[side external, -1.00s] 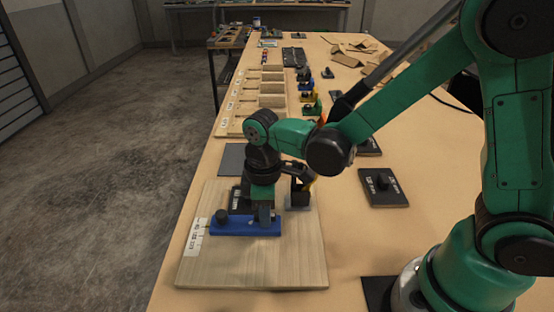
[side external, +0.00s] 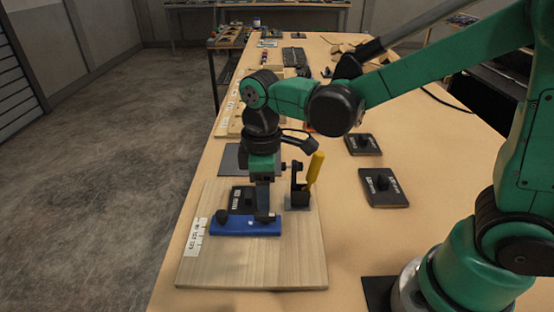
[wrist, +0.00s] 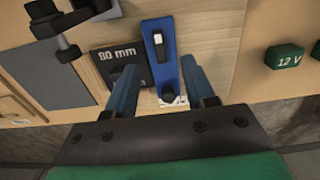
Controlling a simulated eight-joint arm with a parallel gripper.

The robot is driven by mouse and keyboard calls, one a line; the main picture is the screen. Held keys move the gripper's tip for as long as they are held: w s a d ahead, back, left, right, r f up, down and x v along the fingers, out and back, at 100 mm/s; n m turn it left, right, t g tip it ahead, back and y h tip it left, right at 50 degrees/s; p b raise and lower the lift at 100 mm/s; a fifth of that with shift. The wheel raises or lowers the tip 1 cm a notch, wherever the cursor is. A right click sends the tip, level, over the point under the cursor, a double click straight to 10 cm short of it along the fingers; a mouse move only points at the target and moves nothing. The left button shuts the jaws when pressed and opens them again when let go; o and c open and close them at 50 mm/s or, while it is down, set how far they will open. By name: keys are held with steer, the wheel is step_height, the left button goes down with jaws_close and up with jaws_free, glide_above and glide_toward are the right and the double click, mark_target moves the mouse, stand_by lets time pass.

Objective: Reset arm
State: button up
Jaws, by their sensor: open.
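My gripper (side external: 264,218) is open and points down at the wooden board (side external: 280,262). In the wrist view, my two fingers (wrist: 160,88) are spread, one on each side of a blue block (wrist: 173,46), with nothing clearly held between them. The blue block also shows in the side view (side external: 240,229) at the front of the board, with a black knob at its left end. A black plate marked 80 mm (wrist: 108,62) lies beside it. How far my fingertips are above the block is hard to tell.
A yellow-handled tool (side external: 316,168) stands in a black holder on the board's right. Black plates (side external: 384,188) lie to the right. A green block marked 12 V (wrist: 284,57) shows in the wrist view. Wooden bins and small parts line the table further back.

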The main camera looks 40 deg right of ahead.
mark_target(265, 214)
stand_by(0.4)
step_height(265, 214, down, 5)
steer(key=shift+f, duration=0.15)
steer(key=shift+m, duration=0.4)
